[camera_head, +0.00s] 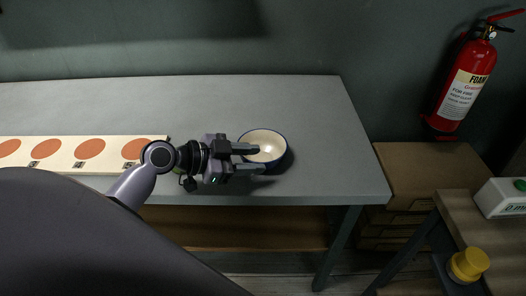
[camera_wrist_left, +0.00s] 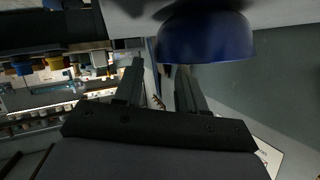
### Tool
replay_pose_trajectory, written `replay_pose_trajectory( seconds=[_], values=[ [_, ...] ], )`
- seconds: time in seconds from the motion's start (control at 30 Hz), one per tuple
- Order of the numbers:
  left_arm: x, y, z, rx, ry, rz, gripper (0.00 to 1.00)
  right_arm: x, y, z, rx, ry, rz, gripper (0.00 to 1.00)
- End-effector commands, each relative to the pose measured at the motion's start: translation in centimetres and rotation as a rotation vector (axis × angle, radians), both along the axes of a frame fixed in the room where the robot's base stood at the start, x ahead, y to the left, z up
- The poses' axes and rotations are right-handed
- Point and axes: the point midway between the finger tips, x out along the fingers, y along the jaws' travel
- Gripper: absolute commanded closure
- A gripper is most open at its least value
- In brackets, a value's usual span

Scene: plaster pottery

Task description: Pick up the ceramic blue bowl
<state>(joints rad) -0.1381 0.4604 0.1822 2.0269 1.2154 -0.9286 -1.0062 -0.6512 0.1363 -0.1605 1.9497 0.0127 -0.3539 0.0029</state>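The blue bowl (camera_head: 270,138) stands upright near the front edge of the grey table, with a pale inside and a thin blue rim. In the left wrist view its dark blue outer side (camera_wrist_left: 205,40) shows at the top, beyond the fingertips and mostly to the right. My left gripper (camera_head: 260,158) is open and empty. In the head view its upper finger overlaps the bowl's left part and its lower finger lies across the near side. I cannot tell whether either finger touches the bowl. My right gripper is not in view.
A pale strip with numbered orange discs (camera_head: 90,149) lies on the table (camera_head: 200,100) to the left. The table behind and right of the bowl is clear. Cardboard boxes (camera_head: 415,170), a side bench (camera_head: 465,212) and a red fire extinguisher (camera_head: 463,85) are at the right.

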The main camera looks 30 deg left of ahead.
Motion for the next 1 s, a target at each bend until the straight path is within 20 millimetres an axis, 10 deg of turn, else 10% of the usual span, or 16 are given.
replay_pose_trajectory(
  seconds=[0.57,0.7,1.0],
  values=[
    [2.8,-2.5,-1.7,0.001,0.001,-0.001,0.60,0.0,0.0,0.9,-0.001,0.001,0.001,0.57],
    [2.8,-2.5,-1.7,0.000,0.002,0.000,0.99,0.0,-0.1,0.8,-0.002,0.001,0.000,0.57],
    [2.8,-2.4,-1.6,0.001,-0.001,0.001,1.00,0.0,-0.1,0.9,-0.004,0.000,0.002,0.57]
  ],
)
